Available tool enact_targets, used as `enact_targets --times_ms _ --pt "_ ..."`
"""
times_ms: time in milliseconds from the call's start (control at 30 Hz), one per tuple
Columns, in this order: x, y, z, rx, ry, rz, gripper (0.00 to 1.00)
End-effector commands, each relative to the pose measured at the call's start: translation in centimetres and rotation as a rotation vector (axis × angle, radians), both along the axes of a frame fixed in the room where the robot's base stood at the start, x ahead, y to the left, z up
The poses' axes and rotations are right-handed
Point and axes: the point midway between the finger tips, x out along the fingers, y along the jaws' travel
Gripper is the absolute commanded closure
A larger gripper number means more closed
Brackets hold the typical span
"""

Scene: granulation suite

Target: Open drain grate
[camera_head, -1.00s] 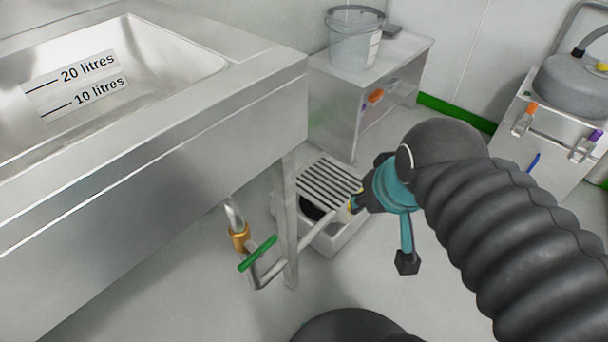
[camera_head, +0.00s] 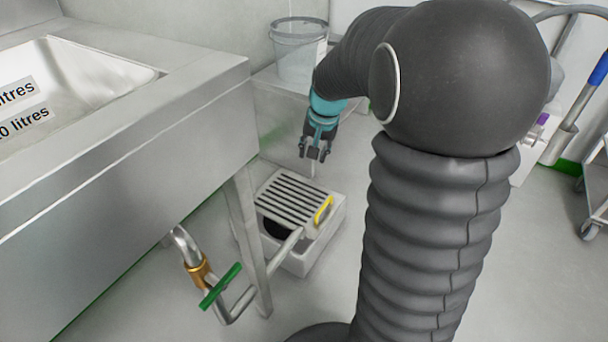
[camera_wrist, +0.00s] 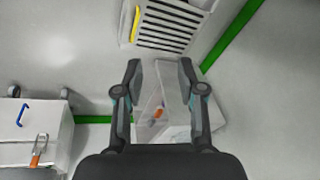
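The slatted metal drain grate (camera_head: 290,198) lies over a white floor box (camera_head: 325,242) beside the sink leg. Its yellow handle (camera_head: 324,210) is on the right edge. A dark round opening (camera_head: 275,228) shows below the grate's near left edge; I cannot tell the grate's exact tilt. The grate (camera_wrist: 170,28) and yellow handle (camera_wrist: 135,22) also show at the top of the wrist view. My gripper (camera_head: 316,156) is above and behind the grate, apart from it. In the wrist view my gripper (camera_wrist: 159,68) is open, with nothing between the fingers.
A steel sink (camera_head: 120,150) stands at left. A low bench with a clear bucket (camera_head: 298,52) is behind my gripper. A white cabinet (camera_wrist: 35,135) shows in the wrist view. Floor right of the box is clear.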

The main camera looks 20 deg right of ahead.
Motion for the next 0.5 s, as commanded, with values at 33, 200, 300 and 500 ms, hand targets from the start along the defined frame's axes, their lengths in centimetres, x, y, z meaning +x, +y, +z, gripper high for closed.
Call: enact_targets --times_ms 33,200,300,500 --pt "1.3 -1.1 -2.3 0.016 0.02 -0.033 0.61" --pt "5.1 -4.6 -8.7 0.062 0.065 -0.143 0.61" --pt "6.9 -6.6 -12.8 0.088 0.091 -0.207 0.61" --pt "9.0 -9.7 -19.5 0.128 0.128 -0.307 0.61"
